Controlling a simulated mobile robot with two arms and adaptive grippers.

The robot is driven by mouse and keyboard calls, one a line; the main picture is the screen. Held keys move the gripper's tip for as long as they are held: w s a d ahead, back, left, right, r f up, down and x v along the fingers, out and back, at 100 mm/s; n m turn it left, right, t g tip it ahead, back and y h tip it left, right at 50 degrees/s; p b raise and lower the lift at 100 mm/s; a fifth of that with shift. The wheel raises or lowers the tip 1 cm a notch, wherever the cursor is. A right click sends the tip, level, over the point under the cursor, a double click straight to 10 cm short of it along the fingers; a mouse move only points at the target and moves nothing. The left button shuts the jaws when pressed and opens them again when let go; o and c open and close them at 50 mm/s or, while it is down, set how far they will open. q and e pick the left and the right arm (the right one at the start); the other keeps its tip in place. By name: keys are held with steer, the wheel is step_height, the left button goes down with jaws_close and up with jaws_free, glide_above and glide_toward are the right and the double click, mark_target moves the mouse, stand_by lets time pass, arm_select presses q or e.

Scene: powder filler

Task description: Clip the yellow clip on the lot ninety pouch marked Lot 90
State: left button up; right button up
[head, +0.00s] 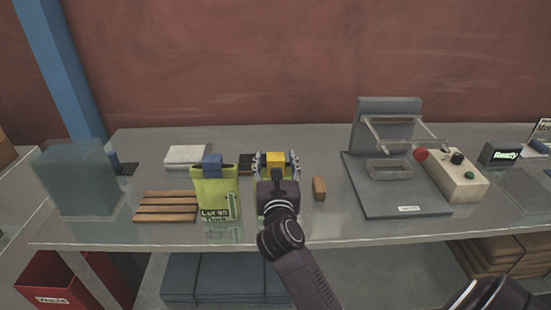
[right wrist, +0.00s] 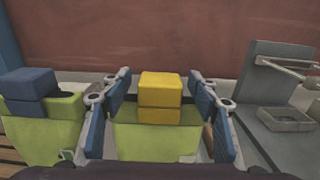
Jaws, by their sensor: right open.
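The yellow clip (head: 275,157) sits at the top edge of a green pouch behind my right gripper. In the right wrist view, the yellow clip (right wrist: 160,88) straddles the top of that green pouch (right wrist: 150,142). My right gripper (head: 276,164) is open, with one finger on each side of the clip; I cannot tell whether they touch it. My gripper hides this pouch's label. Another green pouch (head: 214,190) stands to the left with a blue clip (head: 212,161) on top. Its label starts "Lot 9"; the last digit is unclear. My left gripper is not in view.
A wooden slatted rack (head: 165,207) lies left of the pouches, and a small wooden block (head: 319,188) stands just right of my gripper. A grey sealing machine (head: 390,108) stands further right. A translucent bin (head: 80,178) is at the far left.

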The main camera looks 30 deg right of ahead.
steer(key=v, duration=1.1)
steer(key=shift+s, duration=0.25)
steer(key=shift+r, duration=0.1)
